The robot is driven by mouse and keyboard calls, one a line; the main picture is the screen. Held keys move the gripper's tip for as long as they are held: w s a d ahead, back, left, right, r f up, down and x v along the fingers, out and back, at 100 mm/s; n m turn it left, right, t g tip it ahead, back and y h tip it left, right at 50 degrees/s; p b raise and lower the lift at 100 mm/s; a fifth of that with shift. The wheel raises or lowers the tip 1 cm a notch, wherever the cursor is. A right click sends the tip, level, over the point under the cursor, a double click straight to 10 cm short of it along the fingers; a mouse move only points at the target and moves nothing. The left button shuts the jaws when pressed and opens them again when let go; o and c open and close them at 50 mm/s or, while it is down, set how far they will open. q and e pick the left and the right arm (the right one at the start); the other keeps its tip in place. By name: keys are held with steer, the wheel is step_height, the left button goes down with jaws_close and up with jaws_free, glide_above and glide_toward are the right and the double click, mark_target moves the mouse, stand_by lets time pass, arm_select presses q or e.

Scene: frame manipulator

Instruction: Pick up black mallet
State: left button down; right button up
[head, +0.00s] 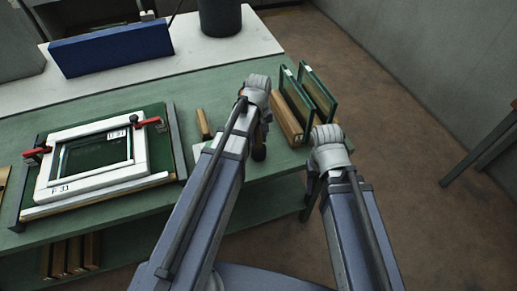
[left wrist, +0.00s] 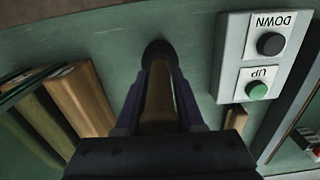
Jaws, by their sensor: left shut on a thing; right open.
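The black mallet shows in the left wrist view, with a dark rounded head (left wrist: 158,49) and a wooden handle (left wrist: 158,105). My left gripper (left wrist: 158,82) is shut on the handle, one finger on each side, with the head beyond the fingertips. In the head view my left gripper (head: 260,122) is over the right part of the green table, its fingers mostly hidden by my arm. A dark rounded end (head: 259,153) shows beside that arm. My right gripper (head: 312,180) is off the table's right edge; it is open, its fingers mostly hidden.
Wooden blocks with upright green panels (head: 319,92) stand close right of my left gripper. A button box (left wrist: 232,60) marked UP and DOWN lies beside the mallet. A white frame (head: 52,185) in a red-clamped fixture sits at left.

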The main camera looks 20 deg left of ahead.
stand_by(0.4)
arm_select(q)
step_height(320, 180, up, 10)
steer(key=p, duration=1)
steer(key=shift+r, duration=0.1)
arm_select(e)
step_height(320, 180, up, 10)
arm_select(q)
step_height(320, 180, down, 7)
steer(key=b, duration=0.6)
steer(key=shift+b, duration=0.4)
arm_select(e)
step_height(320, 180, down, 7)
steer(key=shift+r, duration=0.1)
steer(key=shift+c, duration=0.4)
arm_select(q)
steer(key=shift+r, duration=0.15)
arm_select(e)
steer(key=shift+r, duration=0.15)
arm_select(q)
steer(key=shift+d, duration=0.15)
arm_select(e)
steer(key=shift+d, duration=0.1)
